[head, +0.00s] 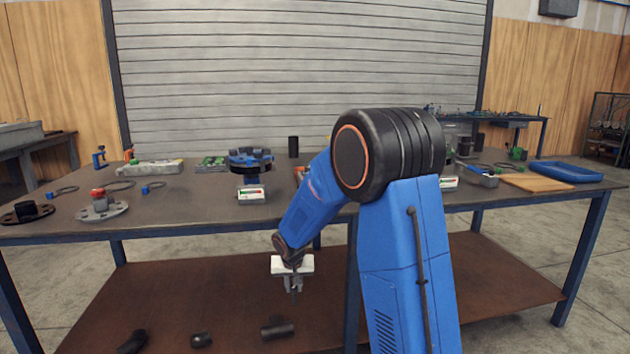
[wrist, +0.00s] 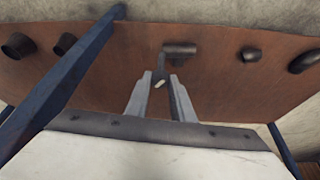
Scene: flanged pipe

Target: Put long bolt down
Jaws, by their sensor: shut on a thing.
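My gripper (head: 294,288) hangs below the front edge of the tabletop, over the lower shelf, pointing down. In the wrist view my gripper (wrist: 161,80) has its two fingers close together around a small, slim piece. This appears to be the long bolt (wrist: 160,84), of which a small pale end shows between the fingers. In the head view the bolt cannot be told apart from the fingers. The brown lower shelf (head: 180,290) lies beneath, apart from the gripper.
A dark tee fitting (head: 278,328) lies on the shelf below my gripper, with an elbow (head: 132,342) to the left. A blue table leg (wrist: 65,80) crosses the wrist view's left. The tabletop (head: 185,205) holds a blue fixture (head: 250,160) and a blue tray (head: 565,172).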

